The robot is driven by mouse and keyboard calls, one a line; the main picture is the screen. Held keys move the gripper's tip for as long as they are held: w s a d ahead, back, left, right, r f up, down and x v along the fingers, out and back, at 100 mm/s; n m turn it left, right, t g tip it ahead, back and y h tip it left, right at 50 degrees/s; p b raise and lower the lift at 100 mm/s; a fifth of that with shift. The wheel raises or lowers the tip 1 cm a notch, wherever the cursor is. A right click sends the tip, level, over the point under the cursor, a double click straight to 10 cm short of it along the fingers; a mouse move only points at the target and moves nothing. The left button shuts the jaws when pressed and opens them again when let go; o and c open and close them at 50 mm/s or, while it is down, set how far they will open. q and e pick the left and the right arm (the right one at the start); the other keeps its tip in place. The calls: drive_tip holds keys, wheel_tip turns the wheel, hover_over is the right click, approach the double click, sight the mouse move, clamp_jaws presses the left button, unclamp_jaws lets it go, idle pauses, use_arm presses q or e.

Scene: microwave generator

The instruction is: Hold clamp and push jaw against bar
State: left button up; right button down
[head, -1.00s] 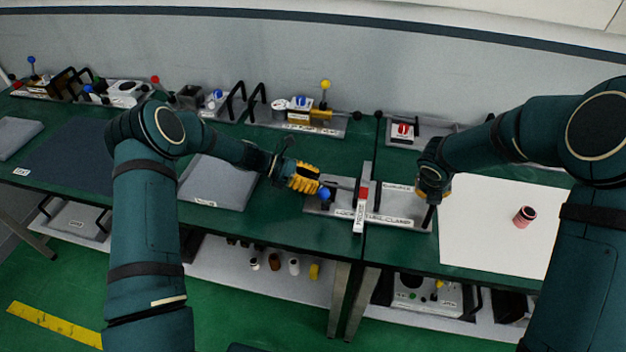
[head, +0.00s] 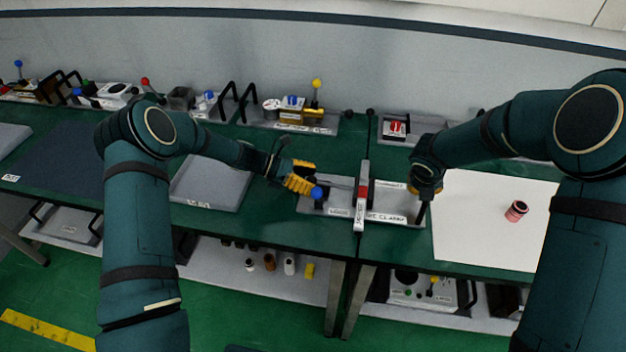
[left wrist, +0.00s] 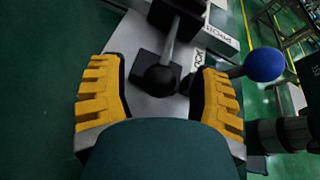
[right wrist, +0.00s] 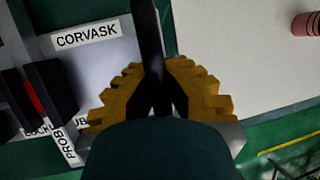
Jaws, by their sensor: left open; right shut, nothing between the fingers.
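The clamp's grey base plate (head: 395,203) lies on the green table, with labels along its front edge. A pale bar with a red part (head: 361,190) crosses it, beside black jaw blocks that also show in the right wrist view (right wrist: 52,88). My left gripper (head: 306,178) is open at the clamp's left end. In the left wrist view a black ball knob (left wrist: 162,79) on a grey rod lies between its fingers; a blue ball (left wrist: 264,64) is just outside the right finger. My right gripper (head: 427,185) is shut at the right end, by a black upright handle (right wrist: 151,40); contact is unclear.
A white sheet (head: 475,235) with a pink-red cylinder (head: 516,210) lies to the right. A grey pad (head: 210,183) lies left of the clamp. Several fixtures with levers and black handles, including a yellow-knobbed one (head: 305,115), line the table's back.

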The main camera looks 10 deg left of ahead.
use_arm(q)
drive_tip(key=v, duration=1.1)
drive_tip(key=shift+o, duration=0.2)
drive_tip(key=shift+a, duration=0.15)
drive_tip(key=c, duration=0.5)
drive_tip(key=a+y, duration=0.1)
drive_tip(key=a, duration=0.1)
drive_tip(key=s+a+m+y, duration=0.1)
drive_tip(key=shift+a+t+y, duration=0.3)
drive_tip(key=shift+a+y, duration=0.05)
drive_tip(key=shift+y, duration=0.05)
clamp_jaws()
drive_tip(key=shift+s+a+f+y, duration=0.15)
drive_tip(key=shift+a+f+y, duration=0.05)
drive_tip(key=shift+a+y, duration=0.1)
drive_tip(key=x, duration=0.9)
drive_tip(key=d, duration=0.3)
drive_tip(key=shift+w+d+r, duration=0.1)
drive_tip(key=shift+w+r, duration=0.15)
drive_tip(key=shift+w, duration=0.15)
drive_tip(key=shift+d+r, duration=0.1)
drive_tip(key=shift+d, duration=0.35)
